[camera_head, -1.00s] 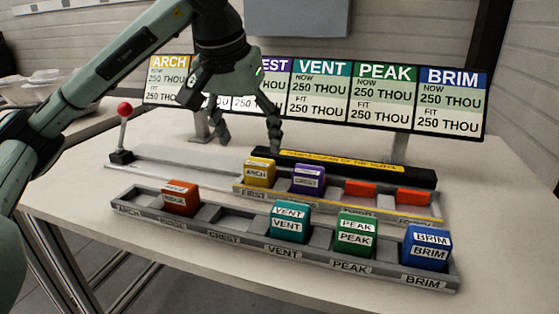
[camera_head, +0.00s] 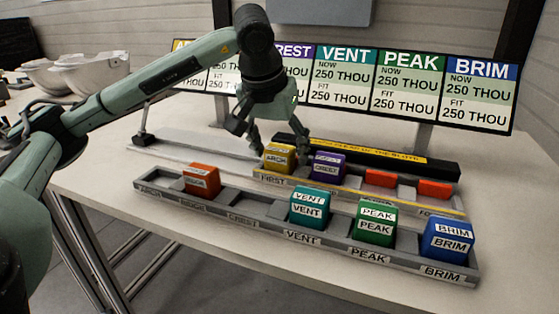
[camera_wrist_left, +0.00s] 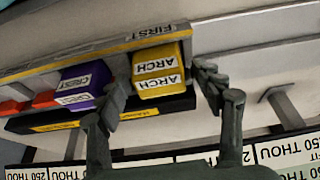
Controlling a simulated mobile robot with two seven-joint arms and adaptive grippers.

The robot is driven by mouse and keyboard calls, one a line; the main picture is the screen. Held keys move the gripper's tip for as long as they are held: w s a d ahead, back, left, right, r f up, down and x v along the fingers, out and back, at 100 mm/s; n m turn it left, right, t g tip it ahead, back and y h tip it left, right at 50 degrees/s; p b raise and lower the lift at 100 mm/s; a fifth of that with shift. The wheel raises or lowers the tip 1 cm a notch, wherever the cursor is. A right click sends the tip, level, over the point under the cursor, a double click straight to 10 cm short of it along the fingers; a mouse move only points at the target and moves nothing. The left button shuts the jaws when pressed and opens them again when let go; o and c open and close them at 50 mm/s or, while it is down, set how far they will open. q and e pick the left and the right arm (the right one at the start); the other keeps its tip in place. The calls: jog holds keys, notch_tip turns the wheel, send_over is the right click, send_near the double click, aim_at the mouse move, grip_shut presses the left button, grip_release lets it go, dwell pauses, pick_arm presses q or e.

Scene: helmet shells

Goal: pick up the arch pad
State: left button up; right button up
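The yellow arch pad (camera_head: 279,157) sits in the "FIRST" end of the raised back rack, beside the purple crest pad (camera_head: 328,165). My left gripper (camera_head: 280,154) is just above and behind the arch pad, pointing down, with its fingers spread to either side of it. In the left wrist view the arch pad (camera_wrist_left: 160,76) appears between the open fingers (camera_wrist_left: 162,92). One fingertip is close to the gap between the arch and crest pads; I cannot tell whether either finger touches. My right gripper is not in view.
The front tray (camera_head: 265,229) holds red, teal vent (camera_head: 310,208), green peak (camera_head: 377,223) and blue brim (camera_head: 448,239) pads. A black bar (camera_head: 440,168) runs behind the back rack. Label boards (camera_head: 408,90) stand behind. White shells (camera_head: 90,75) lie at the left.

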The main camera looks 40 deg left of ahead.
pick_arm(q)
jog(key=c, duration=1)
